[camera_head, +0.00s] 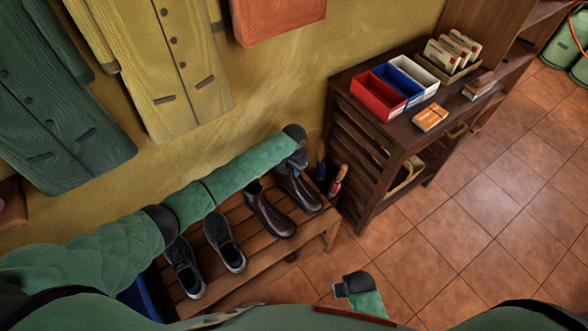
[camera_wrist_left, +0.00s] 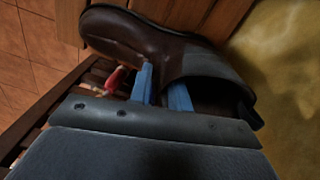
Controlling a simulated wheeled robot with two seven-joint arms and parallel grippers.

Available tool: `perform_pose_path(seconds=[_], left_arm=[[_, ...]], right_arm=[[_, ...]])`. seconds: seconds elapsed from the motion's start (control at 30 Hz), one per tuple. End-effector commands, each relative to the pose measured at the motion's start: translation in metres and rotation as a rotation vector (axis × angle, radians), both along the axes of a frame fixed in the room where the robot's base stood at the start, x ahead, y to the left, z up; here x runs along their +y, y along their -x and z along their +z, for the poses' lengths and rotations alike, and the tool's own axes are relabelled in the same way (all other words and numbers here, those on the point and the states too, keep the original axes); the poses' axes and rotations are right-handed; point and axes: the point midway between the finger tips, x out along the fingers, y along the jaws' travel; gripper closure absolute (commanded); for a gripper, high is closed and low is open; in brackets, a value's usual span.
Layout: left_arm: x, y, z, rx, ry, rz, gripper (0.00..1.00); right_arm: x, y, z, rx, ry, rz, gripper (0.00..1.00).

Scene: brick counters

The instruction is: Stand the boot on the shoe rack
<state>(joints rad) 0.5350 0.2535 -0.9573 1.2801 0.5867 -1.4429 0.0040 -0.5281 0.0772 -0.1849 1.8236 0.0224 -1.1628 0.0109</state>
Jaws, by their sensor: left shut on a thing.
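The dark brown boot (camera_head: 303,193) is at the right end of the wooden shoe rack (camera_head: 318,226), beside a matching boot (camera_head: 268,212). It looks upright, toe toward the front of the rack; whether its sole touches the slats is hidden. My left gripper (camera_head: 298,159) is over its shaft and shut on it. In the left wrist view the boot (camera_wrist_left: 130,38) fills the top, with the blue fingers of the left gripper (camera_wrist_left: 162,88) at its shaft. My right gripper (camera_head: 341,290) hangs low over the floor, its fingers unclear.
Grey shoes (camera_head: 224,243) and dark laced shoes (camera_head: 182,268) stand left on the rack. Red-handled (camera_head: 338,180) and blue-handled tools are right of the boot, near a dark wooden cabinet (camera_head: 372,140) bearing boxes. Coats (camera_head: 165,60) hang above. Tiled floor (camera_head: 440,240) is clear.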

Motion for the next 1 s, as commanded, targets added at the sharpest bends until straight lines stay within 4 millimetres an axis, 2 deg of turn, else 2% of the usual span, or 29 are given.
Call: perform_pose_path(seconds=[0.2, 0.67, 0.7, 0.8, 1.0], left_arm=[[-0.0001, -0.0004, 0.0006, -0.001, 0.001, 0.0, 1.0], [-0.0002, -0.0003, -0.0055, -0.001, 0.001, 0.0, 1.0], [-0.0002, -0.0005, -0.0051, -0.001, 0.001, 0.0, 0.75], [-0.0002, -0.0003, -0.0051, -0.001, 0.001, 0.0, 0.56], [-0.0001, -0.0002, -0.0053, 0.0, 0.0, 0.0, 0.56]], right_arm=[[-0.0044, 0.0062, -0.0041, 0.007, 0.006, 0.002, 0.64], [-0.0023, 0.0034, -0.0055, 0.004, 0.003, 0.001, 0.64], [-0.0022, 0.0033, -0.0051, 0.004, 0.003, 0.001, 0.64], [-0.002, 0.0031, -0.005, 0.003, 0.003, 0.001, 0.64], [-0.0019, 0.0029, -0.0051, 0.003, 0.003, 0.001, 0.64]])
